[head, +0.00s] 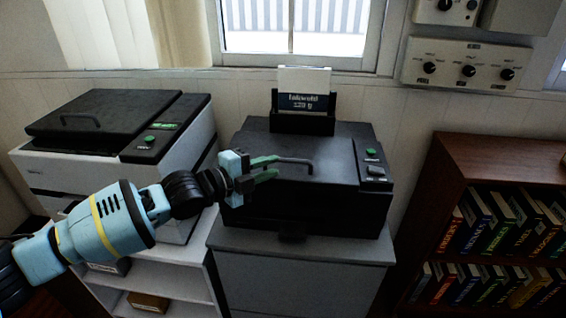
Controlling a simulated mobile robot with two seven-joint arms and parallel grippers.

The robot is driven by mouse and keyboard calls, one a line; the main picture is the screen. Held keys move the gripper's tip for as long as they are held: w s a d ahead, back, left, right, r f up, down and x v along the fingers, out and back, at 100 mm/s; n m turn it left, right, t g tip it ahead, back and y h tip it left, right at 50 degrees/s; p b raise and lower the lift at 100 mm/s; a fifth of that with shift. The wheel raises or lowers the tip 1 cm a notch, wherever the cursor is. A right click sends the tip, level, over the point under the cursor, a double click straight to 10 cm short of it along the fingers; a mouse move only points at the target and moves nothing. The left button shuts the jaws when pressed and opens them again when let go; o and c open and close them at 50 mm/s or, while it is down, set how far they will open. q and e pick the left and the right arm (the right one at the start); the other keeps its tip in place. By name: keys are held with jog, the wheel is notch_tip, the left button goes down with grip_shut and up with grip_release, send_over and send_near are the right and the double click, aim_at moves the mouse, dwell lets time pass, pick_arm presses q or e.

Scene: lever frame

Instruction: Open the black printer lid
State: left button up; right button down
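The black printer (310,208) stands on a grey cabinet in the middle of the head view. Its black lid (330,147) looks closed and lies flat on top, with a dark bar handle (297,161) near its left part. My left gripper (276,168) is over the lid's left side, its green fingers pointing right toward the handle. The fingers look apart, with a gap between them. The fingertips are close to the handle's left end; I cannot tell whether they touch it. My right gripper is not in view.
A white printer with a dark lid (105,108) stands left on white shelves (175,283). A brown bookcase (475,158) with books stands right. A paper feeder (303,121) rises behind the lid. Control boxes (468,68) hang on the wall.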

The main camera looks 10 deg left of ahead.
aim_at(286, 162)
pick_arm(q)
jog(key=shift+x, duration=2.3)
grip_shut()
